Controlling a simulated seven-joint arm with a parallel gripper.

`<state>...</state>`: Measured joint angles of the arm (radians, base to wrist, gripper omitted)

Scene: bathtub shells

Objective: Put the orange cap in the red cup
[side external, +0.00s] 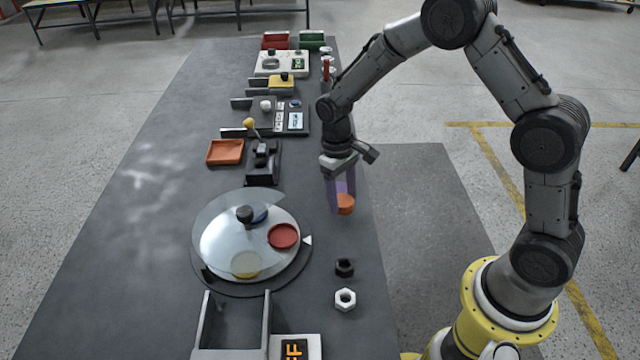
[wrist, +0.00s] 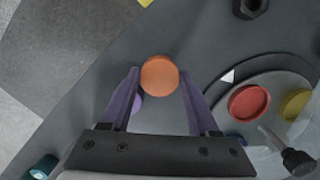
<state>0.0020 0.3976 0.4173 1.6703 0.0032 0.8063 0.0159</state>
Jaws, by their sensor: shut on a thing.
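The orange cap (side external: 346,203) is between the fingertips of my gripper (side external: 340,200), which is shut on it. In the wrist view the round orange cap (wrist: 159,76) shows between the two purple fingers (wrist: 159,84). My gripper is near the table's right edge, to the right of and beyond the red cup. The red cup (side external: 284,236) is on the right side of a round turntable, near a white pointer; it also shows in the wrist view (wrist: 248,102). I see nothing in the red cup. How high the cap is above the table is hard to tell.
The turntable (side external: 292,266) has a clear cover with a black knob (side external: 245,214), and a yellow cup (side external: 246,266) looks hazy under it. Black and white nuts (side external: 345,300) lie nearer the camera. An orange tray (side external: 225,152) and a lever device (side external: 262,162) stand beyond.

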